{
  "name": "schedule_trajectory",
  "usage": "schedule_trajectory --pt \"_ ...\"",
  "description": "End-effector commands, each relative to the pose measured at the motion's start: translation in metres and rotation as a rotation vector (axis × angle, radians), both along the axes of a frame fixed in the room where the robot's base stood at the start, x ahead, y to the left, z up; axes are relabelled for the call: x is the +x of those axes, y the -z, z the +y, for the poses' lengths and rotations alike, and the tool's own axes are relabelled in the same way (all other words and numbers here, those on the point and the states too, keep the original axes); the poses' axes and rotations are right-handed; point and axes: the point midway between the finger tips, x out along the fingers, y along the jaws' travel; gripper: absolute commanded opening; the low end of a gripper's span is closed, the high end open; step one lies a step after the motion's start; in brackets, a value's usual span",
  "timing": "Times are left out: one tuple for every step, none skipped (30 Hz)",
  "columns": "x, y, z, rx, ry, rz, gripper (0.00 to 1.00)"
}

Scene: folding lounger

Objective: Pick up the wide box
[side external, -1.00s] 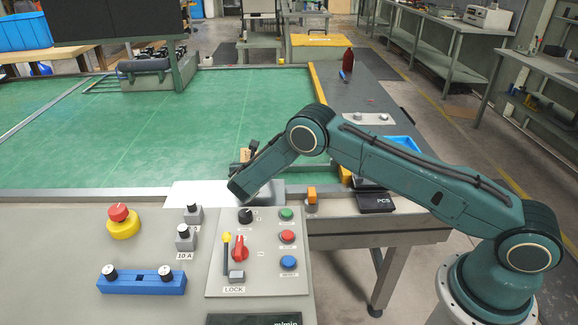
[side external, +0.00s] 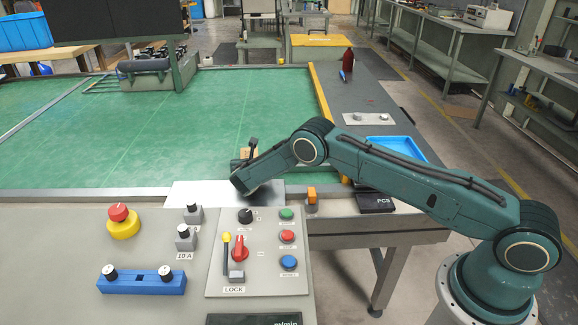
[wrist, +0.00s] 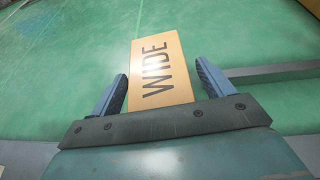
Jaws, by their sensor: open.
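The wide box is a flat-faced orange-tan box marked "WIDE", and in the wrist view the box (wrist: 172,68) lies on the green surface. My gripper (wrist: 161,72) is open, with one blue-grey finger on each side of the box's near part in that picture. Gaps show between the fingers and the box, and I cannot tell how high the fingers are above it.
A grey rail (wrist: 275,72) lies right of the right finger. In the side view, a control panel (side external: 212,280) with knobs and buttons stands in front. A blue tray (side external: 395,145) sits right behind my arm. The green table (side external: 120,130) is largely clear to the left.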

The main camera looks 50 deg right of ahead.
Motion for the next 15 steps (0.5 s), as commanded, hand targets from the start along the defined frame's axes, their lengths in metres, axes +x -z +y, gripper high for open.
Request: schedule_trajectory --pt "0.0022 0.002 -0.0025 0.0 0.001 0.0 0.8" --pt "0.0035 0.0023 -0.0034 0.0 0.001 -0.001 0.8" --pt "0.0047 0.0029 -0.0045 -0.001 0.001 -0.001 0.8" --pt "0.0054 0.0032 -0.0052 -0.001 0.0 -0.001 0.8" --pt "0.0061 0.0034 -0.0058 -0.001 0.0 -0.001 0.8" --pt "0.0068 0.0036 -0.0063 -0.001 0.0 -0.001 0.8" --pt "0.0071 0.0038 -0.0065 -0.001 0.0 -0.001 0.8" --pt "0.0073 0.004 -0.0066 -0.001 0.0 -0.001 0.8" --pt "0.0074 0.004 -0.0068 0.0 0.0 0.0 0.8" --pt "0.0074 0.004 -0.0068 0.0 0.0 0.0 0.8" --pt "0.0073 0.0041 -0.0067 -0.001 0.0 0.001 0.8" --pt "0.0073 0.0041 -0.0067 -0.001 0.0 0.001 0.8" --pt "0.0072 0.0041 -0.0066 -0.001 0.0 0.001 0.8" --pt "0.0072 0.0041 -0.0066 -0.001 0.0 0.001 0.8" --pt "0.0072 0.0041 -0.0066 -0.001 0.0 0.001 0.8"
